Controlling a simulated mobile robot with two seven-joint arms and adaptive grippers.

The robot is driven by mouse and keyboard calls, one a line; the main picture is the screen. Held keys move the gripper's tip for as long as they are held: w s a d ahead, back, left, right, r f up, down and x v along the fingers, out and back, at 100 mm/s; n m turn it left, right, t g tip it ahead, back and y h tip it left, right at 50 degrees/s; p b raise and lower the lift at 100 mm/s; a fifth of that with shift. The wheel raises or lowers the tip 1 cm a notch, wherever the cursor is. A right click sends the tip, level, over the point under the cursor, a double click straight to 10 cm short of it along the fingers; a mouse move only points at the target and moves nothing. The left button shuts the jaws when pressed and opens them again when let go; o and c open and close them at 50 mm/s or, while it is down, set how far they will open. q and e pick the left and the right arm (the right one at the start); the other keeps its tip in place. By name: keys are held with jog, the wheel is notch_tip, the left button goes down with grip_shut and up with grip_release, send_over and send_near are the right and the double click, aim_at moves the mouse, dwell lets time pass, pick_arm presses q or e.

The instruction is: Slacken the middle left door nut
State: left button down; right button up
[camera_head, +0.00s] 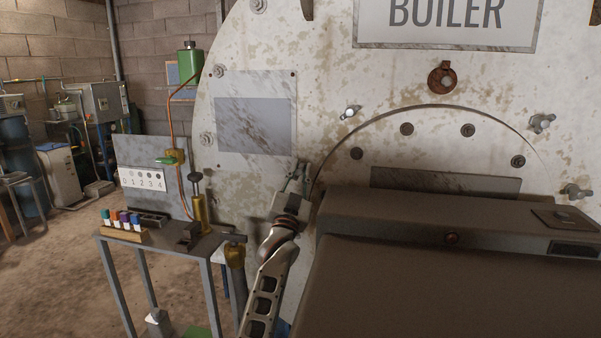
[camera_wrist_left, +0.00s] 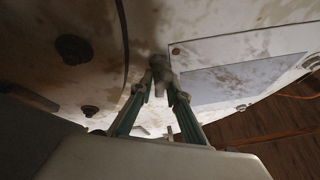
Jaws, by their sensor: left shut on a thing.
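The boiler's round door (camera_head: 440,140) is set in the pale, stained boiler front. My left gripper (camera_head: 299,174) reaches up to the door's left edge, and in the left wrist view its green-edged fingers (camera_wrist_left: 158,88) close in on the grey middle left door nut (camera_wrist_left: 160,68). The fingers are shut on this nut; they and the shadow hide much of it. Other wing nuts show at the upper left (camera_head: 349,112), upper right (camera_head: 541,123) and right (camera_head: 575,191) of the door. My right gripper is not in view.
A small metal table (camera_head: 165,243) with a rack of coloured bottles (camera_head: 124,227) and a brass fitting (camera_head: 199,209) stands left of my left arm. A marbled panel (camera_head: 254,162) is fixed to the boiler beside the gripper. Open floor lies at far left.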

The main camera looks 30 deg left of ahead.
aim_at(299, 173)
pick_arm(q)
jog(key=shift+r, duration=0.1)
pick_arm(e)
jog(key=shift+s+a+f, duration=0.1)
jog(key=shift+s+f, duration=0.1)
pick_arm(q)
jog(key=c, duration=2)
grip_release()
jog(key=shift+a, duration=0.1)
jog(key=shift+o, duration=0.2)
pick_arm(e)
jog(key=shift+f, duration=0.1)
pick_arm(q)
jog(key=shift+s+f, duration=0.25)
jog(key=shift+v, duration=1.25)
jog(key=s+d, duration=0.3)
jog(key=s, duration=0.8)
jog(key=shift+s+d, duration=0.25)
jog(key=shift+s, duration=0.05)
